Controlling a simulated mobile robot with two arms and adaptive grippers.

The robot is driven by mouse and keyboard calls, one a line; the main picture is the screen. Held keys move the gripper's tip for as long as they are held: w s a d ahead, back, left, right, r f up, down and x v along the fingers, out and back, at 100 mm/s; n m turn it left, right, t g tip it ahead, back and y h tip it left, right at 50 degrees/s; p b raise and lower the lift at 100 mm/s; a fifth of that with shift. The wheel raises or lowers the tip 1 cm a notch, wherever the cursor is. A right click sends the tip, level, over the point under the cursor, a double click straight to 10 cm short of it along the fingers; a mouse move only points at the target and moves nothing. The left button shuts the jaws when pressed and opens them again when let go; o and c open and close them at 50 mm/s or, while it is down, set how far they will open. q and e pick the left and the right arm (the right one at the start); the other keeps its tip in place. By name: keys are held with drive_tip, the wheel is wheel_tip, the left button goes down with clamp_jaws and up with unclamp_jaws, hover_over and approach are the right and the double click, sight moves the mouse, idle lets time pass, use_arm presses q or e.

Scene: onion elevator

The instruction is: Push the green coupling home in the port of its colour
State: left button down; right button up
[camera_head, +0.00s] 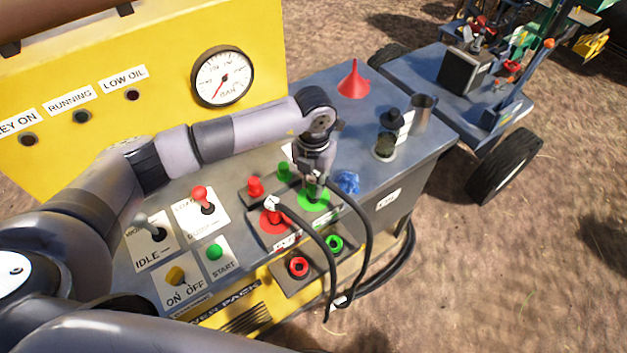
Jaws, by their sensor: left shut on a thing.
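My left gripper (314,184) points down over a green disc (313,203) on the grey top of the yellow power pack. It is shut on the green coupling, which is mostly hidden by the fingers. A black hose runs from there over the front edge. I cannot tell how deep the coupling sits at the disc. A green ringed port (335,243) shows on the front block, beside a red ringed port (298,267). My right gripper is not in view.
A red coupling (273,214) with its own black hose stands on a red disc to the left. Red (255,187) and green (284,172) caps stand behind. A blue rag (348,183) lies just right of the gripper. A red funnel (353,80) and a metal cup (421,113) stand farther back.

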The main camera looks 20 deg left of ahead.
sight(313, 174)
use_arm(q)
drive_tip(key=shift+s+f+b, duration=0.1)
drive_tip(key=shift+f+b, duration=0.6)
drive_tip(key=shift+b, duration=0.5)
idle(3.9)
drive_tip(key=c, duration=1.3)
unclamp_jaws()
drive_tip(key=o, duration=0.4)
drive_tip(key=shift+r, duration=0.1)
drive_tip(key=shift+r+p, duration=2)
drive_tip(key=shift+r, duration=1.5)
